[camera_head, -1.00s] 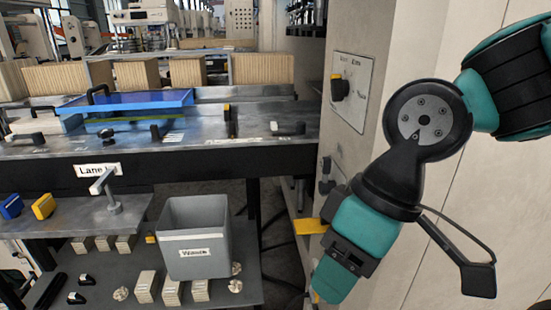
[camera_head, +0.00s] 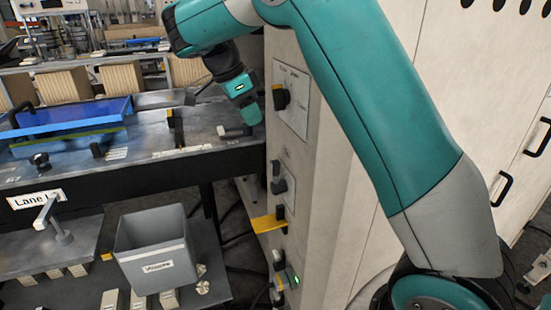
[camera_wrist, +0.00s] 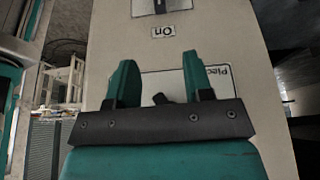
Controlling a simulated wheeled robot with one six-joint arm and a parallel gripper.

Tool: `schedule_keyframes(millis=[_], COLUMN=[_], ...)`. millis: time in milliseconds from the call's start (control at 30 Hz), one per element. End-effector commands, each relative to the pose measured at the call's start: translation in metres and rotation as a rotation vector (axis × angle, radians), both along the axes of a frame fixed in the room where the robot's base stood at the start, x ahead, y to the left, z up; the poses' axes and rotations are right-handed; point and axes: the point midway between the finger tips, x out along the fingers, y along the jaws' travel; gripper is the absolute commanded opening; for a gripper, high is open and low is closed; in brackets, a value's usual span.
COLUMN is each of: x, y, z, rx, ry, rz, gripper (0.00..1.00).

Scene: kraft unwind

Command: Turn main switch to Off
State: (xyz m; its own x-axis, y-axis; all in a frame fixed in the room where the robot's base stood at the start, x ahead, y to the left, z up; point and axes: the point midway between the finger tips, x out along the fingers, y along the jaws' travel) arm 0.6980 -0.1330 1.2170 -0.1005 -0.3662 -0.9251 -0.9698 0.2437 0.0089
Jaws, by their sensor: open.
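My gripper (camera_wrist: 162,80) is open and empty in the wrist view, with its two fingers apart. Between and beyond the fingers a small dark knob (camera_wrist: 160,98) shows on a light plate with upside-down lettering. I cannot tell whether that one is the main switch. In the head view my gripper (camera_head: 250,108) is just left of the beige cabinet's upper panel (camera_head: 294,100), which bears a black knob with yellow (camera_head: 281,98). Its lettering is too small to read.
Lower on the cabinet (camera_head: 345,210) are dark knobs (camera_head: 279,186), a protruding yellow bar (camera_head: 268,223) and a green-lit control (camera_head: 293,277). Left are a metal bench (camera_head: 140,150) with a blue tray (camera_head: 75,118) and a grey bin (camera_head: 155,245).

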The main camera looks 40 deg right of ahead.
Motion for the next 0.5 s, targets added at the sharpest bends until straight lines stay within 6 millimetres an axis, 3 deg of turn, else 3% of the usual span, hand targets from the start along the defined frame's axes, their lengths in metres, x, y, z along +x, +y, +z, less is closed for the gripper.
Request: schedule_keyframes(millis=[167, 500], x=[-0.001, -0.01], y=[-0.008, -0.034], z=[-0.018, -0.085], rx=[-0.007, -0.004], ry=[-0.006, -0.004], rz=[-0.043, -0.038], gripper=[0.47, 0.47])
